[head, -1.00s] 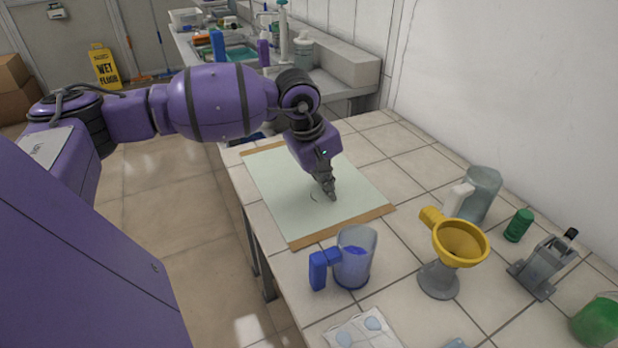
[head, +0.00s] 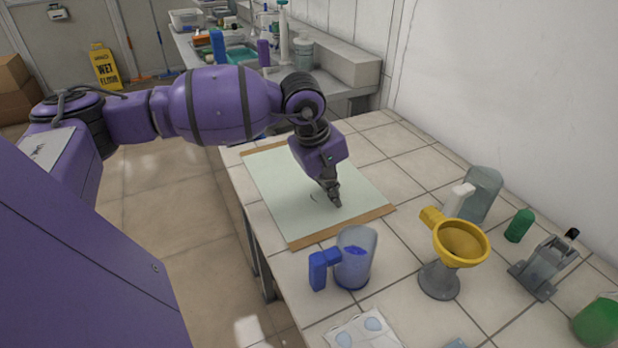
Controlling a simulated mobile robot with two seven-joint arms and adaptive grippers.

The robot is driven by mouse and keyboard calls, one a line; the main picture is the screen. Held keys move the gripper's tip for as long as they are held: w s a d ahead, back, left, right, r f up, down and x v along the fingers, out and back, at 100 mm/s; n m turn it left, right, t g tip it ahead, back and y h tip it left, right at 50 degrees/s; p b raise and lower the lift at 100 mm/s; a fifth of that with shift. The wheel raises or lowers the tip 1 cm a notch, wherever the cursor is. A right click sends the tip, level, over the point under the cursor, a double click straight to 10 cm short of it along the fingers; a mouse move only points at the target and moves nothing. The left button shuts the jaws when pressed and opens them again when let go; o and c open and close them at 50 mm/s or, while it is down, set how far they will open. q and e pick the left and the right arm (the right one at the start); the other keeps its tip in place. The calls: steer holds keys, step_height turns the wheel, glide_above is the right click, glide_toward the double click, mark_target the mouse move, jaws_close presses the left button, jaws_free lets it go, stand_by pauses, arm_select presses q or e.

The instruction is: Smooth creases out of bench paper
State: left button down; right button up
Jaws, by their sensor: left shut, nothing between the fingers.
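The bench paper (head: 282,207) is a pale green sheet with brown strips along its far and near ends. It lies flat on the tiled bench. A small dark curved mark, perhaps a crease, shows on it just left of the fingertips. My left gripper (head: 336,201) points down over the right-middle part of the paper, shut and empty. Its tips are at or very close to the sheet; I cannot tell whether they touch. The arm hides part of the paper's far side. My right gripper is not in view.
Near the paper's front end stands a clear jug with a blue handle (head: 318,270). To its right are a yellow funnel (head: 460,243) on a grey base, a clear jug with a white handle (head: 484,195), a green cap (head: 519,225) and a grey clamp-like device (head: 543,268). A wall bounds the right.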

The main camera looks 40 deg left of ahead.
mark_target(317, 204)
arm_select(q)
steer(key=shift+s+d, duration=0.15)
steer(key=shift+d, duration=0.15)
steer(key=shift+r+p, duration=0.55)
steer(key=shift+r, duration=0.7)
steer(key=s, duration=0.1)
steer(key=s+a+p, duration=0.1)
steer(key=s, duration=0.1)
steer(key=shift+s+a+f, duration=0.3)
steer(key=shift+f, duration=0.05)
steer(key=shift+s+a+f+p, duration=0.1)
steer(key=shift+s+p, duration=0.15)
steer(key=shift+p, duration=0.1)
steer(key=shift+f+b, duration=0.6)
steer(key=shift+f, duration=0.2)
